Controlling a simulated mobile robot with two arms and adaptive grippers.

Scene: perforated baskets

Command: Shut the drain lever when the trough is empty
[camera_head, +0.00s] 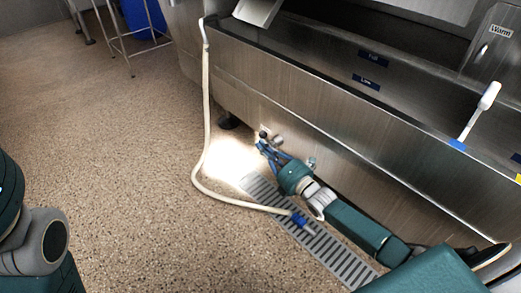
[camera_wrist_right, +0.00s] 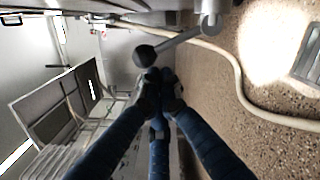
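The steel trough (camera_head: 300,98) runs along the right side of the head view. Its inner wall carries the marks "Full" (camera_head: 373,56) and "Low" (camera_head: 366,82). I see no water against that wall; the trough's bottom is not clearly visible. The drain lever (camera_head: 263,134) is low on the trough's front. In the right wrist view the lever's black ball knob (camera_wrist_right: 145,55) is on a grey rod. My right gripper (camera_head: 260,145) is at the lever, its blue fingers drawn together (camera_wrist_right: 160,80) just by the knob. I cannot tell whether they touch it. My left gripper is out of view.
A beige hose (camera_head: 205,110) hangs from the trough's corner and curves over the floor to a blue nozzle (camera_head: 299,219) by the floor grate (camera_head: 340,257). Open floor lies to the left.

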